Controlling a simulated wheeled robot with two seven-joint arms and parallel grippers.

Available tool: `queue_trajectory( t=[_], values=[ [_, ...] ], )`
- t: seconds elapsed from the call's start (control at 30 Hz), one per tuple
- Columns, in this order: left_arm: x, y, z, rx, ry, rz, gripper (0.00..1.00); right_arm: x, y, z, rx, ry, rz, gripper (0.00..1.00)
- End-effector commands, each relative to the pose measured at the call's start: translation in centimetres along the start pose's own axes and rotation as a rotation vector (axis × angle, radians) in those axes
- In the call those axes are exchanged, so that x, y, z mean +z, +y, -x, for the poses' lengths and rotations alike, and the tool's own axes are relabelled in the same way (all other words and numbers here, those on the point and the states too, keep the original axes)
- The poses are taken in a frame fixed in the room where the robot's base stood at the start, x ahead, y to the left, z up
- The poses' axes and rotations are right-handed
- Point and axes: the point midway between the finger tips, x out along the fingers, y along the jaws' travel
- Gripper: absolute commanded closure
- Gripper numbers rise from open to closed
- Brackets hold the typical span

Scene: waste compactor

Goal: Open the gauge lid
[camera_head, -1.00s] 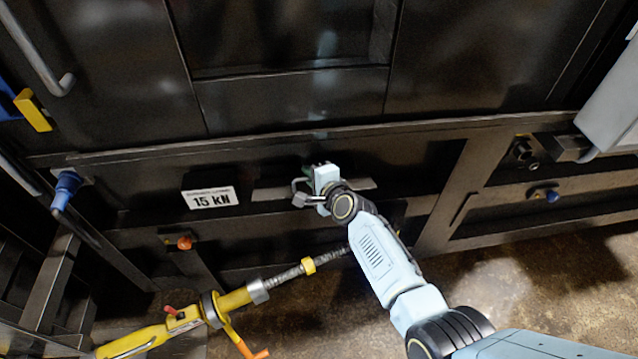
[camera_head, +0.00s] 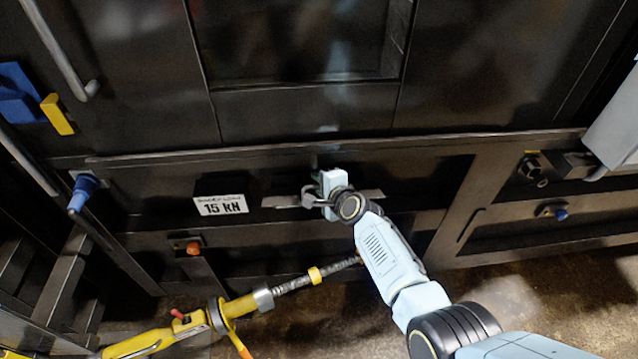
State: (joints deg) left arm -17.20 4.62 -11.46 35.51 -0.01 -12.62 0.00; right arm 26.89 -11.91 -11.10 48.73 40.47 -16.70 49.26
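My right gripper (camera_head: 316,194) is at the dark machine front, just right of the 15 kN label (camera_head: 220,205). Its pale blue wrist hides most of what lies behind it. A thin grey metal plate (camera_head: 367,195) shows on both sides of the gripper; whether it belongs to the gauge lid I cannot tell. A small green patch shows beside the wrist, partly covered. Grey finger parts point left, close to the plate; contact and finger gap are unclear. No gauge face can be made out. My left gripper is not in view.
A yellow tool with a threaded rod (camera_head: 240,306) lies low at the left, its rod running toward my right forearm. A blue knob (camera_head: 84,190), an orange button (camera_head: 193,248) and a blue button (camera_head: 560,214) sit on the frame. Bare floor shows at lower right.

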Motion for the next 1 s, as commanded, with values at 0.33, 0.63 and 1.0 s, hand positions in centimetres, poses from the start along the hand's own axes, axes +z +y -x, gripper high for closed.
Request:
queue_trajectory(
  t=[0.33, 0.63, 1.0],
  values=[
    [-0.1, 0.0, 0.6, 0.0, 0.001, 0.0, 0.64, 0.0, 0.1, 0.7, 0.002, 0.0, -0.001, 0.82],
    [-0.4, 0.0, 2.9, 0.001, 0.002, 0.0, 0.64, 0.0, 0.0, 5.0, 0.002, 0.001, -0.002, 0.82],
    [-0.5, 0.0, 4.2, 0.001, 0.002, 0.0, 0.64, 0.0, 0.1, 10.7, 0.002, 0.002, 0.0, 0.82]
  ],
)
